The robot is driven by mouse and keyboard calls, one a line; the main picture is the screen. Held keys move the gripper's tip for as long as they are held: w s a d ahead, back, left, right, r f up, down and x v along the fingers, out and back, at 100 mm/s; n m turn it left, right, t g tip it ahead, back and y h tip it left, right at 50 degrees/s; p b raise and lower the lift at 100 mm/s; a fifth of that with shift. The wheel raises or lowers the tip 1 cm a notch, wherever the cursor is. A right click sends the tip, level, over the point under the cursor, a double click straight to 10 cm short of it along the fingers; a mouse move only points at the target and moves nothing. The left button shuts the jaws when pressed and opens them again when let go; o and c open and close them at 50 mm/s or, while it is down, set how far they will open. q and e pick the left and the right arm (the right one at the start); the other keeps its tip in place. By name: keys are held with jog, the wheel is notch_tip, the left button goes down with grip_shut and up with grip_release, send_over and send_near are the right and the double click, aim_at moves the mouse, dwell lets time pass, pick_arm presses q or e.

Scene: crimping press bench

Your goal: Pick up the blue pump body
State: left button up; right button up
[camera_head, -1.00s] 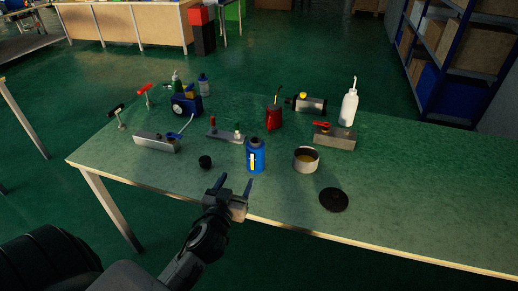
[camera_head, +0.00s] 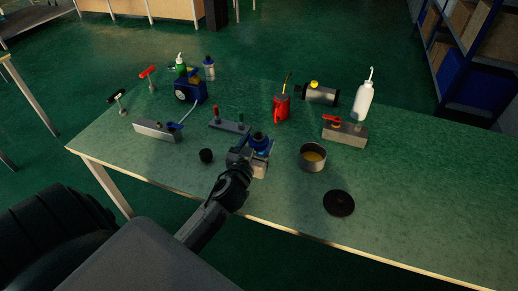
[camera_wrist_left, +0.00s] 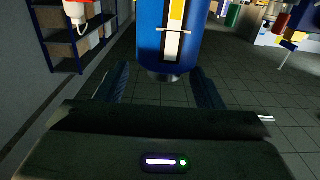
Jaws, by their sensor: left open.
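The blue pump body (camera_head: 261,138) stands upright near the front edge of the green bench, with a dark ring-like top. My left gripper (camera_head: 256,156) is right at it on the near side and hides most of its lower part in the head view. In the left wrist view the blue pump body (camera_wrist_left: 165,38), with a yellow and white stripe, is in front of the open left gripper (camera_wrist_left: 161,69), centred between the two fingers. A gap shows on each side, and the jaws are not closed on it. My right gripper is not in view.
A black cap (camera_head: 206,155) lies to the left, and a metal pot (camera_head: 312,158) and a black disc (camera_head: 339,203) to the right. Behind stand a valve block (camera_head: 229,126), a red oil can (camera_head: 281,108) and a white bottle (camera_head: 364,100). The bench's right side is clear.

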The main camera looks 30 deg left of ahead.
aim_at(261, 133)
pick_arm(q)
jog(key=x, duration=0.1)
jog(key=p+x, duration=0.1)
jog(key=x, duration=0.1)
jog(key=p+x, duration=0.1)
jog(key=shift+w+a+r, duration=0.15)
jog(key=shift+a+r, duration=0.05)
jog(key=shift+a, duration=0.15)
jog(key=shift+w+f, duration=0.15)
jog(key=shift+w, duration=0.05)
grip_shut()
